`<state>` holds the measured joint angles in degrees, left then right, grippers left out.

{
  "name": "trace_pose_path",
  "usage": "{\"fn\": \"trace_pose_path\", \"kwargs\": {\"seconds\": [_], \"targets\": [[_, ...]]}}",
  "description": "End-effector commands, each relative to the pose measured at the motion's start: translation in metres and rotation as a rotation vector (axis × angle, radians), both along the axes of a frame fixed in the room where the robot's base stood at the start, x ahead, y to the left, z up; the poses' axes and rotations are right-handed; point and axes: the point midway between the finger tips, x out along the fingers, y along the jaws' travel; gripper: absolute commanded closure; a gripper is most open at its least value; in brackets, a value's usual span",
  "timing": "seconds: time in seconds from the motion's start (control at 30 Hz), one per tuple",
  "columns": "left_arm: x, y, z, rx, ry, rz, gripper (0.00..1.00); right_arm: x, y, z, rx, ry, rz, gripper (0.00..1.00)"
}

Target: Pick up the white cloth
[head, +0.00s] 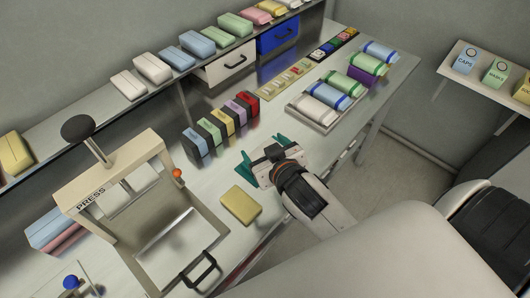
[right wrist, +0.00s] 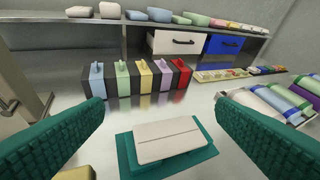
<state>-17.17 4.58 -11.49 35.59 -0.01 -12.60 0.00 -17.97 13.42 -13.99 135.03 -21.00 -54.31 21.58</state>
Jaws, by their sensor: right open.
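A flat white folded piece, which looks like the white cloth (right wrist: 168,141), lies on a teal pad (right wrist: 127,158) on the counter. In the right wrist view it is at the lower middle, between and beyond my right gripper's (right wrist: 165,118) two teal fingers. The fingers are wide apart, one on each side, with nothing gripped. In the head view my right gripper (head: 262,160) reaches over the middle of the counter and mostly hides the cloth. My left gripper is not in view.
A yellow block (head: 241,205) lies close by. Behind stands a row of colour-fronted holders (head: 222,125). A press (head: 110,180) is at the left, a tray of rolls (head: 312,117) at the right. A shelf (head: 100,113) with folded packs runs along the back.

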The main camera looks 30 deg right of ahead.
Motion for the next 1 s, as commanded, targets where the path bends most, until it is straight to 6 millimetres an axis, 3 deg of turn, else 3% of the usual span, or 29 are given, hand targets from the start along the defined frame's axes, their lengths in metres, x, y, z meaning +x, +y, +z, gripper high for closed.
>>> {"fn": "trace_pose_path", "kwargs": {"seconds": [0.03,0.1,0.2,0.3,0.43,0.57,0.7,0.77,0.87,1.0], "targets": [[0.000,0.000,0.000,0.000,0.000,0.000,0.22,0.021,0.006,0.027,-0.005,-0.136,0.027,0.20],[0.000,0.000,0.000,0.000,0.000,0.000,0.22,0.044,0.022,0.068,-0.006,-0.342,0.094,0.20],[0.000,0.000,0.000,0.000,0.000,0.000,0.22,0.061,0.056,0.126,-0.011,-0.619,0.256,0.20],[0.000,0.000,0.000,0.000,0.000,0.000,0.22,0.060,0.098,0.169,-0.028,-0.838,0.481,0.20],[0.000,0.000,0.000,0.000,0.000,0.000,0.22,0.041,0.154,0.193,-0.086,-1.002,0.849,0.20],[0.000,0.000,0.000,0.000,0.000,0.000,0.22,0.019,0.195,0.176,-0.196,-0.988,1.253,0.20],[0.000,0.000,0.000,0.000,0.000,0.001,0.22,0.008,0.204,0.124,-0.374,-0.755,1.641,0.20],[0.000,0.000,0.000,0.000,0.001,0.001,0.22,0.010,0.193,0.098,-0.466,-0.587,1.767,0.20],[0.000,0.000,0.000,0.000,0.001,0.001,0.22,0.021,0.156,0.058,-0.622,-0.239,1.890,0.20],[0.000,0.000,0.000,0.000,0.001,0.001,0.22,0.043,0.081,0.029,-0.804,0.272,1.868,0.20]]}}
